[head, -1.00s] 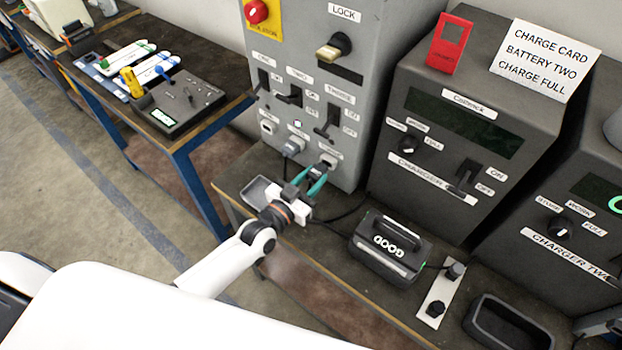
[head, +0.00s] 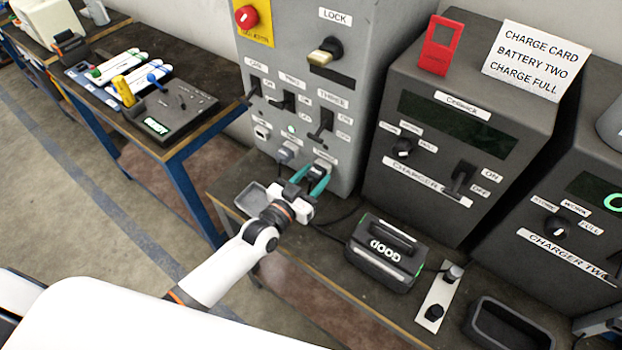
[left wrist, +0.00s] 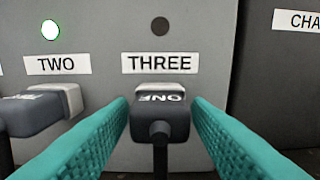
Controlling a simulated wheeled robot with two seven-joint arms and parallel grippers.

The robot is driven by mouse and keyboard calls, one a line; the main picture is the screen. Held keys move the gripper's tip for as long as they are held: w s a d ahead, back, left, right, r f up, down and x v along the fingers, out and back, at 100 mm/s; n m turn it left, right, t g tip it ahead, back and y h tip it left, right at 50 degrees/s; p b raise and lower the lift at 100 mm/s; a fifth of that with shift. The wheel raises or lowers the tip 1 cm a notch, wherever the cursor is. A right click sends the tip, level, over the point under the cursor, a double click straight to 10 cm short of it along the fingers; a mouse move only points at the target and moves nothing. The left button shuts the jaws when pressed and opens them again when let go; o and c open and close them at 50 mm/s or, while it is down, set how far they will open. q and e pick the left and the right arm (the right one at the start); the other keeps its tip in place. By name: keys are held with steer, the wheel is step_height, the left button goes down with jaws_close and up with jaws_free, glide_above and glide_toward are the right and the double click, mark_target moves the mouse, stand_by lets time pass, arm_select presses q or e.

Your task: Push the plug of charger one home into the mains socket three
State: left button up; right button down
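The grey plug of charger one (left wrist: 160,122), marked ONE, is at the pale mains socket three (left wrist: 158,92) under the THREE label in the left wrist view. It lines up with the socket; I cannot tell how deep it sits. Its cable comes back toward me. In the head view the plug (head: 318,168) is low on the grey mains cabinet. My left gripper (head: 306,180) has its teal fingers on either side of the plug. In the left wrist view the gripper (left wrist: 160,105) is open, with narrow gaps beside the plug.
Another plug (left wrist: 40,110) sits in socket two, close to the left finger. Charger one (head: 455,135) stands right of the cabinet.

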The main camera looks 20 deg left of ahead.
arm_select(q)
steer(key=shift+o, duration=1)
steer(key=shift+s+f, duration=0.1)
steer(key=shift+s, duration=0.1)
steer(key=b+v, duration=0.1)
steer(key=v, duration=1)
steer(key=shift+s+a, duration=0.15)
steer(key=shift+s, duration=0.15)
